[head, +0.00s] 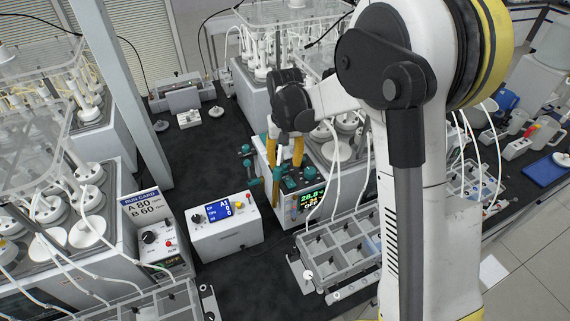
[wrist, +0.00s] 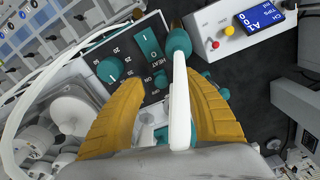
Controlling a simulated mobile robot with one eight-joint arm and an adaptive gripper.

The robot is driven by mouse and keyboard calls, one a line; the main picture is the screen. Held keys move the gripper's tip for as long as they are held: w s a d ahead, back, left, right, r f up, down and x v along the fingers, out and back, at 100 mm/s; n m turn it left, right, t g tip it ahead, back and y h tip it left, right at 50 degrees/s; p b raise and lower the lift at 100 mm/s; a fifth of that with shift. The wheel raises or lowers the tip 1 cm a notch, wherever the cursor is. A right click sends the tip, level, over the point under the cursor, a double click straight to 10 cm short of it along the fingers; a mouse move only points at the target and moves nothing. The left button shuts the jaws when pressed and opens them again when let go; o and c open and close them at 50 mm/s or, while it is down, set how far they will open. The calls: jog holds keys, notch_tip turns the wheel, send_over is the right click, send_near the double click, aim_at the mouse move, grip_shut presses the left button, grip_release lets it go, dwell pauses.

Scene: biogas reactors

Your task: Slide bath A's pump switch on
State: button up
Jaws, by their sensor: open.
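My gripper (head: 285,165) is open, its yellow fingers pointing down at the control panel of the middle bath (head: 300,200). In the wrist view the gripper (wrist: 170,85) spans part of that dark panel. A teal round knob (wrist: 110,69) is left of the fingers. A teal switch (wrist: 150,46) and a lower teal switch (wrist: 159,80) lie ahead and between the fingers, near HEAT and ON markings. I cannot read a pump label or a bath letter. A white bar (wrist: 180,100) with a teal end crosses between the fingers and hides part of the panel.
A control box with a blue screen (head: 225,225) stands left of the bath, beside a run card (head: 140,203) reading A 80, B 60. A grey rack (head: 345,250) stands in front. White hoses hang close to my gripper.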

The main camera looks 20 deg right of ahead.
aim_at(285, 166)
notch_tip(285, 166, up, 11)
dwell(0.3)
jog(key=shift+s, duration=0.1)
jog(key=s+d+f+t+b, duration=0.1)
jog(key=s+f+t+b, duration=0.2)
jog(key=s+f+b, duration=0.5)
jog(key=s+d+f+n+t+b, duration=0.1)
jog(key=s+f+t+b, duration=0.3)
jog(key=s+f+b, duration=0.4)
jog(key=s+d+b, duration=0.1)
jog(key=s+b, duration=0.3)
jog(key=s, duration=0.3)
jog(key=shift+f, duration=0.4)
